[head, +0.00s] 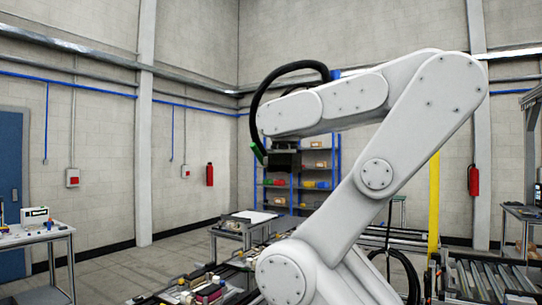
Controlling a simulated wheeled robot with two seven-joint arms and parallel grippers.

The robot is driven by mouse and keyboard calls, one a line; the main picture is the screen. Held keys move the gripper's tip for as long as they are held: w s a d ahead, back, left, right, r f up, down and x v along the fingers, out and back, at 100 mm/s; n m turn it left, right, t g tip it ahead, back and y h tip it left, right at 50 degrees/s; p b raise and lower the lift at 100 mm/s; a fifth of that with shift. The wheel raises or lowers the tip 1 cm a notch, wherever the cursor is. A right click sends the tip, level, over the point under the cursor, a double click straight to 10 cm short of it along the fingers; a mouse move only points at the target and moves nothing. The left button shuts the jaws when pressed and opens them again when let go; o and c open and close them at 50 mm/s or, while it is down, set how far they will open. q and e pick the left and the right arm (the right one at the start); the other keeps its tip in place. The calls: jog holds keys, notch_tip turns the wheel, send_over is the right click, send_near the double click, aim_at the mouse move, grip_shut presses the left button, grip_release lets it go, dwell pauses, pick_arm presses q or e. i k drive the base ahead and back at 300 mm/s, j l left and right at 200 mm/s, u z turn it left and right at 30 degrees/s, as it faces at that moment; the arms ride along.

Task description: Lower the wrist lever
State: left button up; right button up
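No lever can be made out for certain in the head view. A large white jointed arm (375,172) fills the middle and right of the picture. It rises from the bottom, bends at the upper right and reaches left. Its left end, the wrist part (291,113), carries a dark block (284,160) underneath. A small green piece (259,154) sits at the left of this block, where a thick black cable (257,100) comes down. A blue piece (335,75) is at the cable's other end. Neither of my grippers shows.
A work table (50,236) with small items stands at the left. A low bench (245,223) and a blue-framed shelf (289,180) with coloured bins stand behind the arm. A roller conveyor (490,279) is at the lower right. Several small parts lie on a fixture at the bottom.

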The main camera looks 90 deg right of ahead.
aim_at(253, 146)
jog(key=z, duration=2.65)
